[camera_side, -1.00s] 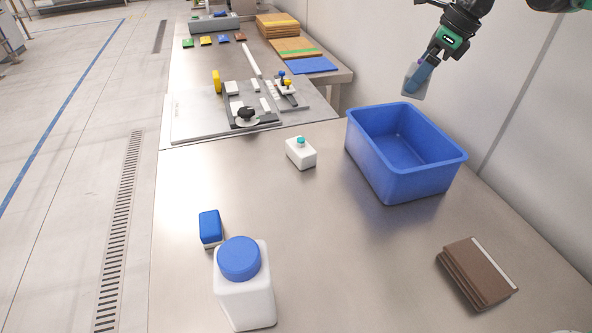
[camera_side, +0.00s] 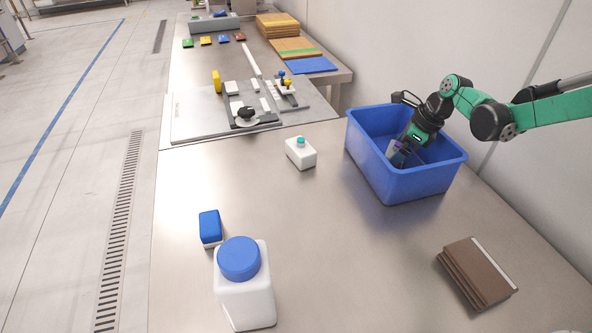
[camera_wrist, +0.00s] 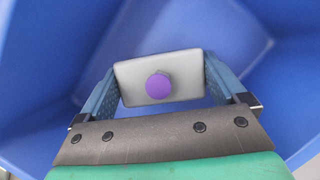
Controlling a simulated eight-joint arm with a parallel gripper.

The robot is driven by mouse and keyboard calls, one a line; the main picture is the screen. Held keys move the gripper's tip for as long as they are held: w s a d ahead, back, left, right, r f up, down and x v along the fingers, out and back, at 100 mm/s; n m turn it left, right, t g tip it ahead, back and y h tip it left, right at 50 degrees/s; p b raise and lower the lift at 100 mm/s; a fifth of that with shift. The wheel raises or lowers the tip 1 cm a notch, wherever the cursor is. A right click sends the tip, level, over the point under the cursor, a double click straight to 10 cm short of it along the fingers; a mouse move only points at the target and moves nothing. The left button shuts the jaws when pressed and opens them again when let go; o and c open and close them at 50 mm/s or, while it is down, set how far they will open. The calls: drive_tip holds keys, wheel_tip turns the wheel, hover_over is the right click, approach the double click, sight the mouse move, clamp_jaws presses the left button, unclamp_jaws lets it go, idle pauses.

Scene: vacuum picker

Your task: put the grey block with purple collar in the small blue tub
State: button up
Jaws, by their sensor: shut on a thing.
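The grey block with purple collar (camera_wrist: 135,78) is between the two fingers of my gripper (camera_wrist: 160,88) in the wrist view, its round purple part facing the camera. My gripper is shut on it. In the side view my gripper (camera_side: 398,150) reaches down inside the small blue tub (camera_side: 402,186), with a little of the grey block (camera_side: 393,148) showing at its end. Blue tub walls and floor (camera_wrist: 225,30) surround the block in the wrist view. I cannot tell whether the block touches the tub floor.
A white bottle with a teal cap (camera_side: 301,154) stands left of the tub. A brown stack (camera_side: 476,273) lies in front of it at right. A large white jar with blue lid (camera_side: 245,290) and a blue-and-white block (camera_side: 210,228) are at front left.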

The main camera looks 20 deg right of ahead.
drive_tip(key=shift+f, duration=0.1)
drive_tip(key=o, duration=1.1)
drive_tip(key=v, duration=1.1)
drive_tip(key=s+a+n+t+h, duration=0.1)
drive_tip(key=s+n, duration=0.4)
drive_tip(key=n, duration=0.4)
drive_tip(key=s+a+r+n+t+h, duration=0.1)
drive_tip(key=s+a+n, duration=0.1)
drive_tip(key=s+n, duration=0.3)
drive_tip(key=s+a+r+n+t+h, duration=0.1)
drive_tip(key=s+n, duration=0.4)
drive_tip(key=n, duration=0.8)
drive_tip(key=shift+s+a+t, duration=0.15)
drive_tip(key=shift+a+t, duration=0.1)
drive_tip(key=shift+t, duration=0.25)
